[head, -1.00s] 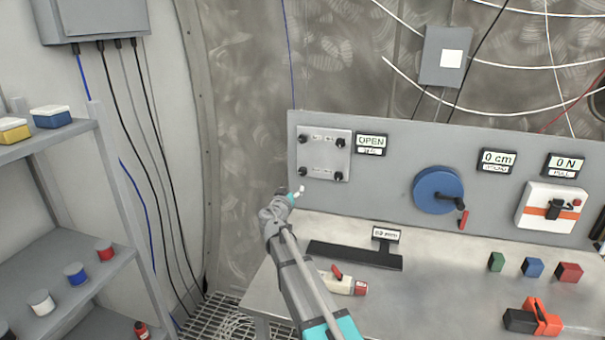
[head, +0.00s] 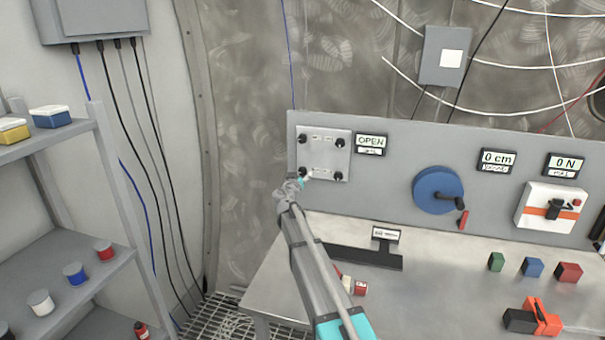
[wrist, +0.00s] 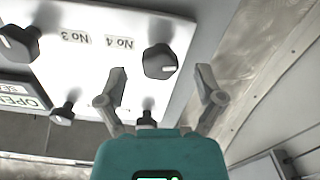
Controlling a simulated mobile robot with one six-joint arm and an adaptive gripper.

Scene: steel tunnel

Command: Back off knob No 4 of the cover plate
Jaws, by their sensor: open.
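The cover plate (head: 325,150) is a pale square on the grey panel, with a black knob at each corner. Knob No 4 (head: 305,172) is its lower left one in the head view. In the wrist view the knob (wrist: 160,62) stands beside the upside-down "No 4" label, with a white mark on it. My gripper (head: 306,178) is at the plate's lower left corner. In the wrist view my gripper (wrist: 162,78) is open, its fingers apart on either side of the knob's line, with no contact visible. Its body partly hides another knob (wrist: 147,118).
An "OPEN" display (head: 370,142) sits right of the plate. A blue wheel (head: 438,190) with a crank is farther right. A shelf unit (head: 95,240) stands at left.

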